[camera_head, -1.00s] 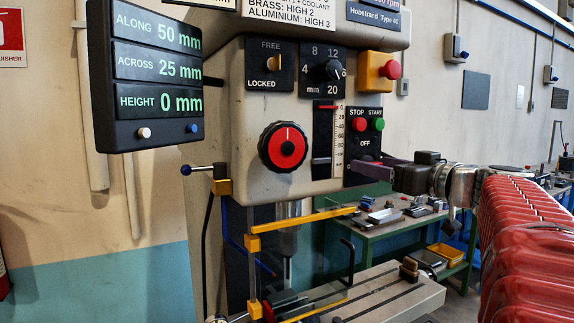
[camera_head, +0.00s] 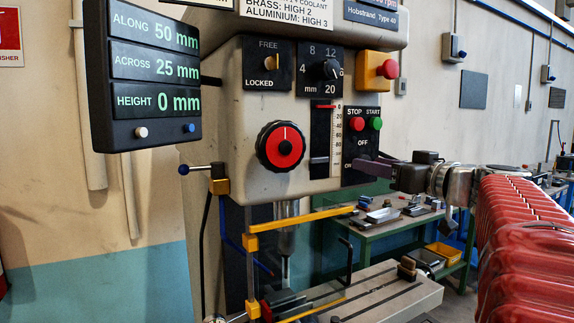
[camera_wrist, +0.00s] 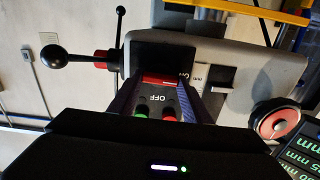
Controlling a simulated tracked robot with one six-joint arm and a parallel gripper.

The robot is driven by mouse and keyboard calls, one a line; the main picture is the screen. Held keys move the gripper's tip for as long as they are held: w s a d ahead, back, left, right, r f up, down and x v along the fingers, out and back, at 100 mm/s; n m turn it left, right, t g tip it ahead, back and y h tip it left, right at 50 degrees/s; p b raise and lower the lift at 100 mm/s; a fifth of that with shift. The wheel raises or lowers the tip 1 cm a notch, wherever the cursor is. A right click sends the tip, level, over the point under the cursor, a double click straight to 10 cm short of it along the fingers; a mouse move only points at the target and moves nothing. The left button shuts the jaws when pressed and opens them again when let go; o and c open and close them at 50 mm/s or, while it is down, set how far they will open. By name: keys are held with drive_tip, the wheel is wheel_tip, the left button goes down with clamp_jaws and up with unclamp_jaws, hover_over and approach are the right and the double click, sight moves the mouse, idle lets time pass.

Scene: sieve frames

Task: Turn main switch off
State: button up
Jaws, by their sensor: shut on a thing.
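The main switch is on the small black panel (camera_head: 362,132) of the grey machine head, below the red STOP and green START buttons. Its OFF label (camera_wrist: 154,98) is readable in both views, and an ON label (camera_wrist: 183,75) shows in the wrist view. My gripper (camera_head: 362,166) reaches in from the right at the panel's lower part. In the wrist view my gripper (camera_wrist: 157,84) has its two fingers on either side of the switch's red handle (camera_wrist: 160,82), shut on it. Fingers and dark surroundings partly hide the switch, so its exact angle is unclear.
A large red and black knob (camera_head: 282,147) and a depth scale (camera_head: 325,140) sit left of the panel. A yellow box with a red button (camera_head: 375,70) is above it. A green workbench (camera_head: 395,215) stands behind, and a milling table (camera_head: 390,295) lies below.

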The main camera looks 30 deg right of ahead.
drive_tip(key=shift+d+f+m, duration=0.1)
drive_tip(key=shift+d+m, duration=0.05)
drive_tip(key=shift+m, duration=4.25)
drive_tip(key=shift+d+f+m, duration=0.1)
drive_tip(key=shift+d+m, duration=0.05)
drive_tip(key=shift+m, duration=4.25)
drive_tip(key=o, duration=1)
drive_tip(key=shift+o, duration=0.2)
